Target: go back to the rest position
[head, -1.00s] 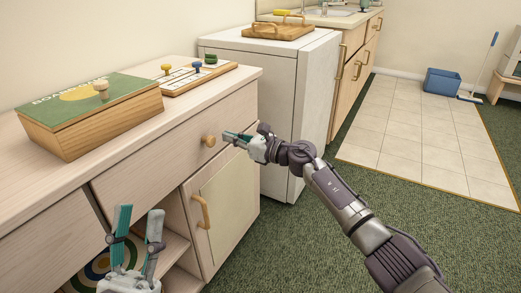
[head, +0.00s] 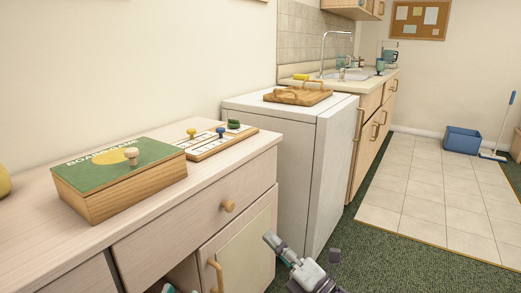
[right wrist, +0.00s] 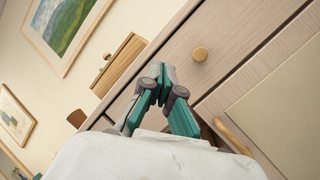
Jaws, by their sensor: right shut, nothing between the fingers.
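My right gripper (head: 270,238) is low in the head view, in front of the cabinet's right end and below the round drawer knob (head: 228,206). In the right wrist view its teal fingers (right wrist: 161,72) meet at the tips, shut and empty. The knob also shows in that view (right wrist: 200,54), apart from the fingers. Only a teal tip of my left gripper (head: 167,289) shows at the bottom edge of the head view; its jaws cannot be judged.
The cabinet (head: 170,240) carries a wooden box with a green lid (head: 120,180) and a peg board (head: 212,143). A white appliance (head: 290,130) stands beyond it, with a tray (head: 298,95) on top. Green carpet (head: 400,265) is open at the right.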

